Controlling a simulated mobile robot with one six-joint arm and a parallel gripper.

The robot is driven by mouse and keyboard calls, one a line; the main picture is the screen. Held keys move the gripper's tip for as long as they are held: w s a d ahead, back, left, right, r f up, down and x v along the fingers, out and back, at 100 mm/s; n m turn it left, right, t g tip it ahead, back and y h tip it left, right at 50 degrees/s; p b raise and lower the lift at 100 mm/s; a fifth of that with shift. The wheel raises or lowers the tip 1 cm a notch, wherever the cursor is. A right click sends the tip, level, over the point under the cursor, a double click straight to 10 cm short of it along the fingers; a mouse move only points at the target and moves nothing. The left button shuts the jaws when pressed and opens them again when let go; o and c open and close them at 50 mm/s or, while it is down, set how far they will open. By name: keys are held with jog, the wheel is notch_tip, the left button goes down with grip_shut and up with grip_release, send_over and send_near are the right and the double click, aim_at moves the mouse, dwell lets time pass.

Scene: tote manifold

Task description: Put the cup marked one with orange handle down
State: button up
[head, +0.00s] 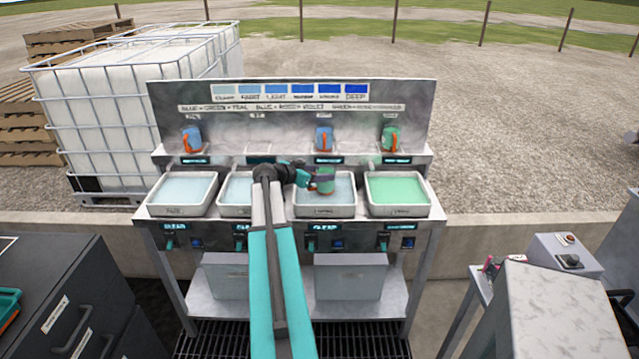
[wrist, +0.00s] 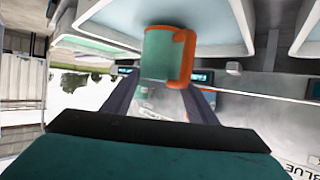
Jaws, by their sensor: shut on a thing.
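My gripper (head: 316,178) is shut on a green cup (head: 326,181) with an orange handle. The cup is at the third basin (head: 323,211) from the left, which holds pale blue liquid. In the wrist view the cup (wrist: 158,54) sits between my two dark fingers (wrist: 160,100), with its orange handle (wrist: 184,58) on the right side. Whether the cup touches the liquid or hangs above it I cannot tell. No mark on the cup is readable.
The shelf above the basins holds a blue cup (head: 193,140) at left, another blue cup (head: 324,139) and a green cup (head: 390,139) at right. The second shelf place (head: 259,149) is empty. The right basin (head: 397,190) holds green liquid. A dark cabinet (head: 60,300) stands front left.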

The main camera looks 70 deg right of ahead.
aim_at(320, 192)
jog(key=shift+f, duration=0.1)
jog(key=shift+f+p, duration=0.6)
jog(key=shift+f, duration=1.2)
jog(key=shift+f+b, duration=0.15)
jog(key=shift+b, duration=0.15)
jog(key=o, duration=1.1)
jog(key=shift+r+p, duration=0.25)
jog(key=shift+p, duration=0.1)
jog(key=b+v, duration=0.3)
jog(key=v, duration=0.9)
jog(key=shift+f+b, duration=0.1)
jog(key=shift+b, duration=0.2)
